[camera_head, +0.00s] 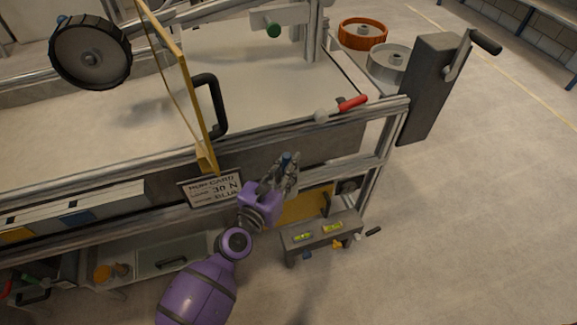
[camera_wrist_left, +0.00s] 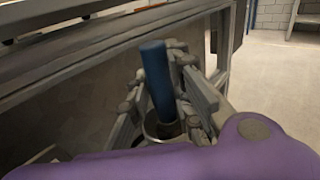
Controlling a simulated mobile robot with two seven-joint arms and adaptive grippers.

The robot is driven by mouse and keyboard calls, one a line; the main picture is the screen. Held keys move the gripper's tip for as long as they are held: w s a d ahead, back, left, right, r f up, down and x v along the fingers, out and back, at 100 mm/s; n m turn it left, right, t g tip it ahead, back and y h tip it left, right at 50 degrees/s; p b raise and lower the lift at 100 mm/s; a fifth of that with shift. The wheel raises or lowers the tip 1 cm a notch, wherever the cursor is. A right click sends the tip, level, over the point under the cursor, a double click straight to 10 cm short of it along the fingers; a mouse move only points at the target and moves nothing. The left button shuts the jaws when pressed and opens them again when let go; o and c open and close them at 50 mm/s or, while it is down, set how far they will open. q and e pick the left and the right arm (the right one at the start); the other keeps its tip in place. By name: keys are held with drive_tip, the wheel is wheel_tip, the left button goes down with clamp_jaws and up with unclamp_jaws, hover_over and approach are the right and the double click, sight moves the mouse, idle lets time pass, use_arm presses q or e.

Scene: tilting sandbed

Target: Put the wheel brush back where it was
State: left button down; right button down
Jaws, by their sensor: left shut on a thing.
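My left gripper (camera_head: 280,172) is in front of the sandbed's near side, just right of the run card. It is shut on a blue cylinder (camera_head: 287,159), which looks like the handle of the wheel brush. In the left wrist view the blue cylinder (camera_wrist_left: 157,80) stands up between the grey fingers, tilted slightly. A pale round collar (camera_wrist_left: 162,126) shows at its lower end. No bristles show; the fingers and my purple wrist hide the lower part. My right gripper is not in view.
The sandbed's metal rail (camera_head: 270,133) runs close behind the gripper. A run card (camera_head: 211,190) hangs to the left. A grey stand with levels (camera_head: 320,233) is below right. A red handle (camera_head: 352,103) lies at the rail.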

use_arm(q)
drive_tip(key=shift+a, duration=0.15)
drive_tip(key=shift+a+f, duration=0.1)
drive_tip(key=c, duration=1.6)
unclamp_jaws()
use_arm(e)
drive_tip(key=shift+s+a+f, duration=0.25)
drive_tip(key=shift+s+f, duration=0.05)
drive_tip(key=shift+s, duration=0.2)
